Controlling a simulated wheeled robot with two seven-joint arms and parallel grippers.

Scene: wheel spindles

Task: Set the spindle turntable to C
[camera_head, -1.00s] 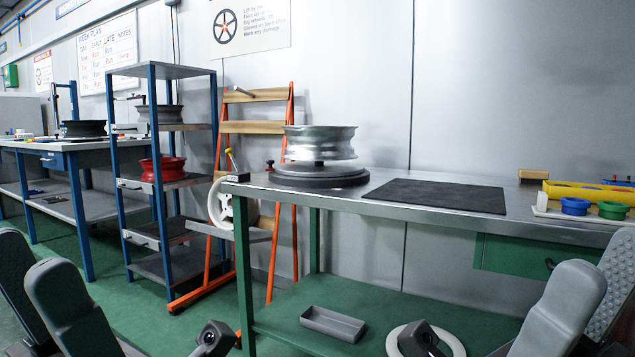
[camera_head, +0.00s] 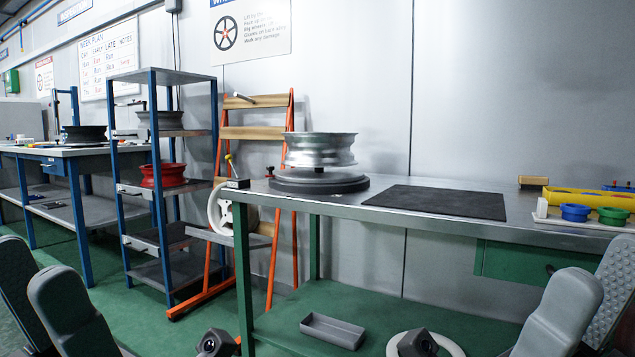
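The spindle turntable (camera_head: 318,182) is a dark grey round disc at the left end of the steel-topped bench. A silver wheel rim (camera_head: 320,150) sits above it on a short central spindle, level. Any letter marks on the turntable are too small to read. A small lever with a yellow knob (camera_head: 229,159) stands at the bench's left corner, and a dark red knob (camera_head: 270,171) is just left of the turntable. Large grey arm parts of mine show at the lower left and lower right, well short of the turntable.
A black mat (camera_head: 440,201) lies on the bench right of the turntable. A blue shelf unit (camera_head: 150,77) with a red rim (camera_head: 163,175) and an orange stand (camera_head: 291,230) stand left.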

